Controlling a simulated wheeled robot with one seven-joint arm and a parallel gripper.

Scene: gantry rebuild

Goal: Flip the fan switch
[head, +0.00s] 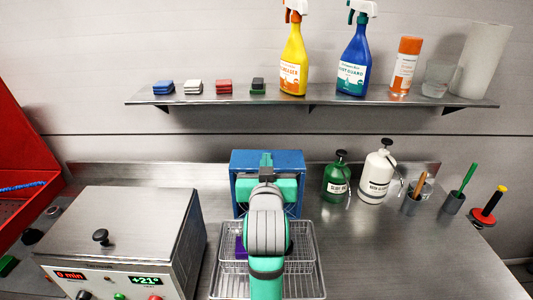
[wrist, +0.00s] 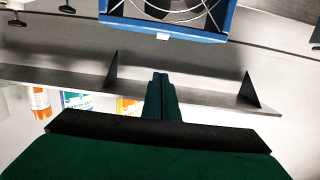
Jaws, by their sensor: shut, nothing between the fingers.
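The fan is a blue box (head: 283,160) standing at the back of the counter in the head view, largely covered by my arm. In the wrist view its blue frame (wrist: 218,37) and wire guard show at the top. A small white tab, which looks like the fan switch (wrist: 163,36), sits on the edge of that frame. My gripper (wrist: 160,77) is shut and empty, its fingertips pointing toward the tab. A gap shows between them in the picture; the true distance is unclear. The switch is not visible in the head view.
A wire rack (head: 312,262) lies below my arm. A metal box with displays (head: 120,235) stands at left. Green (head: 338,178) and white (head: 377,176) bottles stand right of the fan. A wall shelf (head: 330,101) with spray bottles runs above.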

